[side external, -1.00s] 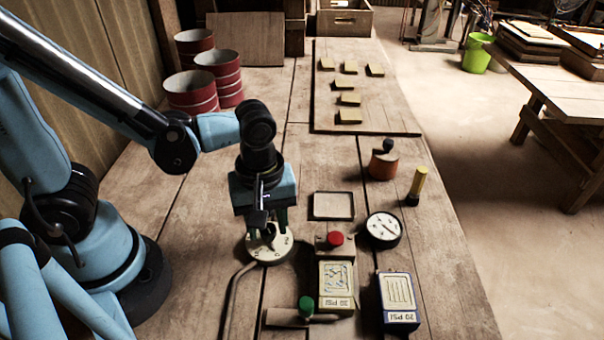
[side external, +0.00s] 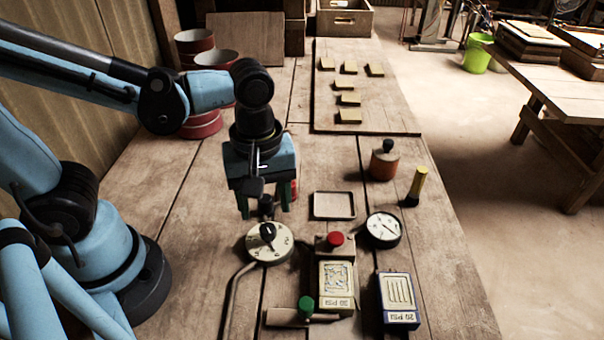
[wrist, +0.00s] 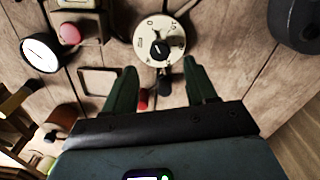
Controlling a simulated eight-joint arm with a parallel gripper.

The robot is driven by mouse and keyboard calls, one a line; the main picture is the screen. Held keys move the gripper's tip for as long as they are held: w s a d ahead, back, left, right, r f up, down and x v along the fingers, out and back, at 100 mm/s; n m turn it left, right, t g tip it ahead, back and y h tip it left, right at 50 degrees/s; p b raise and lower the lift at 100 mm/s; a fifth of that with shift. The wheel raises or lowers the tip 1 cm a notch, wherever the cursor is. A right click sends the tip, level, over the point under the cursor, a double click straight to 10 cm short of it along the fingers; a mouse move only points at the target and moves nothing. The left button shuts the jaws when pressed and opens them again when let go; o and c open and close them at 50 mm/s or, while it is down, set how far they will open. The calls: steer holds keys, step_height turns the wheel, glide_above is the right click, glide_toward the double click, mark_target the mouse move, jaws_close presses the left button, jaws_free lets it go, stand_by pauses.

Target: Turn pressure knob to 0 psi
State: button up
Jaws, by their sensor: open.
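The pressure knob (side external: 284,248) is a round cream dial with dark marks and a black pointer grip in its middle. It lies on the bench and also shows near the top of the wrist view (wrist: 142,48).
A red button box (side external: 335,242), a green-knobbed lever (side external: 306,304) and two cards with psi labels (side external: 336,280) (side external: 398,294) stand right and in front of the knob. A small tray (side external: 334,217) lies behind. A dark upright piece (wrist: 164,88) is near the fingers.

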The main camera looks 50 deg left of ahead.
mark_target(267, 223)
step_height(267, 223, up, 7)
steer(key=shift+f, duration=0.15)
stand_by(0.4)
steer(key=w+a+f+m+t, duration=0.1)
steer(key=w+a+m+t, duration=0.4)
steer(key=m, duration=0.7)
steer(key=shift+a+f+t, duration=0.4)
steer(key=shift+a+t, duration=0.7)
steer(key=shift+a, duration=1.1)
